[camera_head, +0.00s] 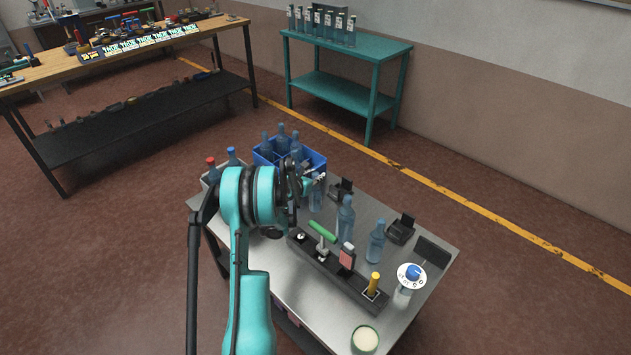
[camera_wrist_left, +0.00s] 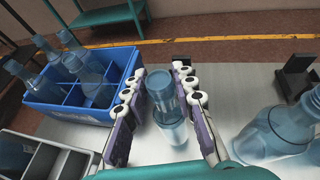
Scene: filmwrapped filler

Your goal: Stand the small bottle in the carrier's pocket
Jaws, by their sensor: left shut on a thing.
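The small bottle (camera_wrist_left: 167,105) is clear blue and upright between the purple-and-white fingers of my left gripper (camera_wrist_left: 160,95), which is shut on it. In the head view the bottle (camera_head: 316,198) shows just below the left gripper (camera_head: 312,184), partly hidden by my arm. I cannot tell whether its base touches the table. The carrier (camera_wrist_left: 70,115) is a blue divided crate, left of the gripper in the wrist view and behind it in the head view (camera_head: 319,163). Several bottles stand in its pockets; some pockets on its right side look empty. My right gripper is not in view.
On the metal table (camera_head: 325,320), larger blue bottles (camera_head: 345,218) stand right of the gripper. A dark rack (camera_head: 335,275) with tools lies in front. A grey divided bin (camera_wrist_left: 50,155) sits left of the gripper. Black holders (camera_head: 400,230) stand near the right edge.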

